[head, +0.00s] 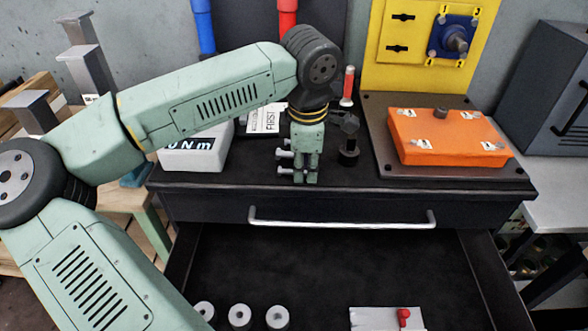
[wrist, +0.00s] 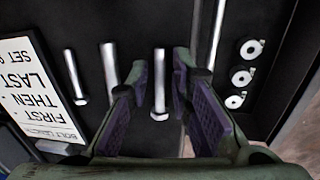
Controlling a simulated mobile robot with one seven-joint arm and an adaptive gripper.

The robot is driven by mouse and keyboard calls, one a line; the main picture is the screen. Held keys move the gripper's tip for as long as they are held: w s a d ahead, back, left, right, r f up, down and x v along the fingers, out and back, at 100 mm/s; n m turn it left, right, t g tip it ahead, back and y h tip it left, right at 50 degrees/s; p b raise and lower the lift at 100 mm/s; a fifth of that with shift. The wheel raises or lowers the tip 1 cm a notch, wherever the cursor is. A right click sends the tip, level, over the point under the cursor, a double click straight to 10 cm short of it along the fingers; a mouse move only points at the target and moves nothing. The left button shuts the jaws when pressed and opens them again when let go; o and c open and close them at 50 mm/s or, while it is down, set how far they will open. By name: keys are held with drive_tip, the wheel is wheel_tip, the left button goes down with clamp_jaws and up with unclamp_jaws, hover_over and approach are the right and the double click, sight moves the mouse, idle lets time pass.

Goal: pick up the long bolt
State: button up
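Three silver bolts lie side by side on the black bench top. In the wrist view the left bolt (wrist: 75,77) is fully visible, and the middle bolt (wrist: 110,68) is partly hidden behind my left finger. The right bolt (wrist: 159,82) shows between my two fingers, its head toward the wrist. The middle bolt's full length cannot be compared. My gripper (wrist: 160,75) is open, with a finger on each side of the right bolt, and no grip shows. In the head view my gripper (head: 306,178) points down near the bench's front edge, beside the bolt heads (head: 285,155).
The drawer (head: 340,265) below is open, with several washers (head: 239,315) and a white card with a red piece (head: 403,316). A drawer handle (head: 340,222) runs along the front. An instruction card (wrist: 38,90) lies left; an orange box (head: 448,137) stands right.

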clamp_jaws()
drive_tip(key=shift+r, duration=0.15)
idle(0.4)
